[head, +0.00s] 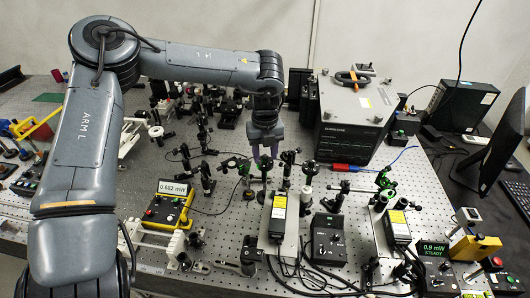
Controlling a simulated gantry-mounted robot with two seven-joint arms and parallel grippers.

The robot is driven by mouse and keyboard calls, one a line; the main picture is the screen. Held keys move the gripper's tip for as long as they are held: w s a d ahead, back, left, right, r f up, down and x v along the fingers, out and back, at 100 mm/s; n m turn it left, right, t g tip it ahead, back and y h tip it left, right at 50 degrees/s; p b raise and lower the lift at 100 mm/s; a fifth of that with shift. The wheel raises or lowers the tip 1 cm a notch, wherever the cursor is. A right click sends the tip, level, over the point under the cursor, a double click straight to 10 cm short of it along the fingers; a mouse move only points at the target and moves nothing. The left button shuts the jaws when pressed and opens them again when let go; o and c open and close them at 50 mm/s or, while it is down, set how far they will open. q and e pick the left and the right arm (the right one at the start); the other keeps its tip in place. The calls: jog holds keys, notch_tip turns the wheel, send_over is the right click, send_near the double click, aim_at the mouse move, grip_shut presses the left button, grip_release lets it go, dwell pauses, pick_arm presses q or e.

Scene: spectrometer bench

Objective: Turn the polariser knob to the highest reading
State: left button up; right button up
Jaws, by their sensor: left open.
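My left gripper (265,152) points down over the middle of the optical bench (75,215), its two fingers apart and nothing visible between them. Several post-mounted optics stand just below and beside it. I cannot tell which mount carries the polariser knob; it is too small or hidden by the gripper. A yellow-cased power meter (166,205), left of centre, reads about 0.682 mW. A dark display box (433,252) at the front right reads 0.9 mW STEADY. My right gripper is not in view.
A large grey box (352,120) stands behind the mounts on the right. Boxes with yellow labels (279,206) and a black controller (327,238) stand in front, with loose cables. A monitor (495,145) is at the far right. Mounts crowd the area around my gripper.

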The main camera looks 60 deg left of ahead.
pick_arm(q)
jog(key=shift+c, duration=0.3)
grip_shut()
jog(key=shift+r+m+p, duration=0.15)
jog(key=shift+m+p, duration=0.65)
jog(key=shift+m, duration=0.3)
jog(key=m+p, duration=0.1)
jog(key=m, duration=0.2)
jog(key=shift+m, duration=0.3)
jog(key=m+p, duration=0.1)
jog(key=m, duration=0.2)
jog(key=shift+m+p, duration=0.45)
jog(key=shift+m, duration=1.75)
